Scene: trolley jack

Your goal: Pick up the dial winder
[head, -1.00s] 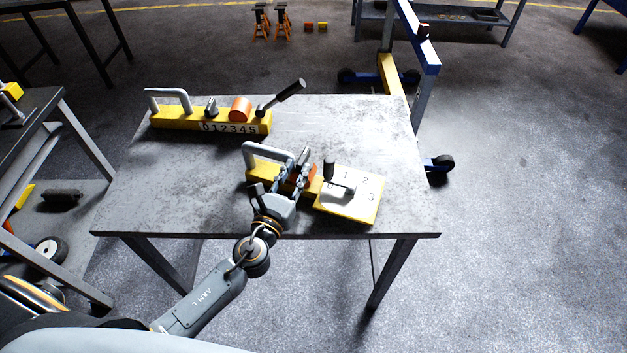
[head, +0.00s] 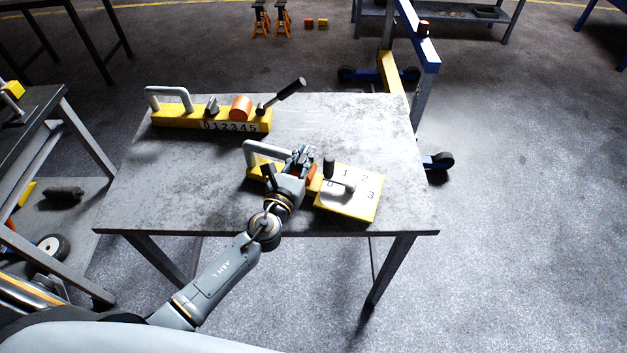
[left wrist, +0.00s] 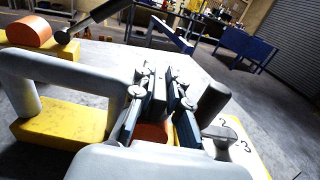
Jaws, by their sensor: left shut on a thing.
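The dial winder (head: 258,174) lies on the near right part of the grey table. It has a yellow body, a grey loop handle, an orange drum and a pale dial plate (head: 350,206) with numbers and a dark-knobbed crank. My left gripper (head: 301,156) is over its middle, between the loop handle and the dial plate, and is shut on it. In the left wrist view the fingers (left wrist: 160,95) come down beside the loop handle (left wrist: 75,75), with the orange drum partly hidden below. The winder appears to rest on the table. My right gripper is not in view.
A second yellow device (head: 180,118) with a loop handle, orange drum, black-gripped lever and number strip stands at the back left of the table (head: 160,190). A blue and yellow wheeled frame (head: 420,60) stands close behind the table's right side. The table's front left is clear.

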